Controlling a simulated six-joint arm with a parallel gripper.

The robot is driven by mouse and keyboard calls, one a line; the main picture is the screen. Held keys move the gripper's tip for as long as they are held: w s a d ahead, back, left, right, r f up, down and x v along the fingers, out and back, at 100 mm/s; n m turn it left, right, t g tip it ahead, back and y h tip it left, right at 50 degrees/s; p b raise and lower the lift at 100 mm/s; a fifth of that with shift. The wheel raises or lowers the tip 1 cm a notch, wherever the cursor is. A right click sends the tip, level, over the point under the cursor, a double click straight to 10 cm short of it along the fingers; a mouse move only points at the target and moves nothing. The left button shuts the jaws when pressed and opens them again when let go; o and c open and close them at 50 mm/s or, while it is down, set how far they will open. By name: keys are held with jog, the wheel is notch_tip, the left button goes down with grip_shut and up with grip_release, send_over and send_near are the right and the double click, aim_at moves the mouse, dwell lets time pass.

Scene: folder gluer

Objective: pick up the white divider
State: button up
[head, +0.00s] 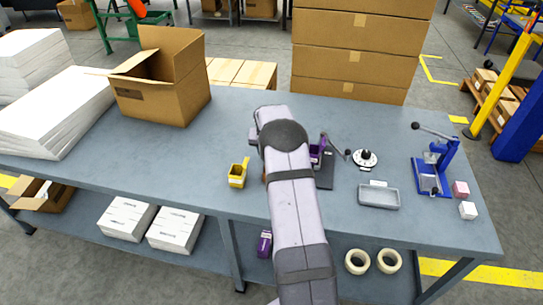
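I cannot pick out the white divider for sure. White stacks of flat sheets or boards (62,112) lie at the left end of the grey-blue table (150,165). A small white cube (468,210) sits at the right end, near a pink cube (460,189). My grey arm reaches up over the middle of the table and covers what lies under it. My gripper is hidden behind the arm, so neither its fingers nor anything in them shows.
An open cardboard box (178,98) stands at the back left. A yellow holder (237,176) is left of my arm. Right of it are a purple-and-grey device (324,172), a round white dial (365,159), a grey tray (379,196) and a blue lever press (432,170).

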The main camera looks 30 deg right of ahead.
jog(key=shift+f, duration=0.2)
jog(key=shift+c, duration=0.6)
jog(key=c, duration=1)
jog(key=shift+r, duration=0.1)
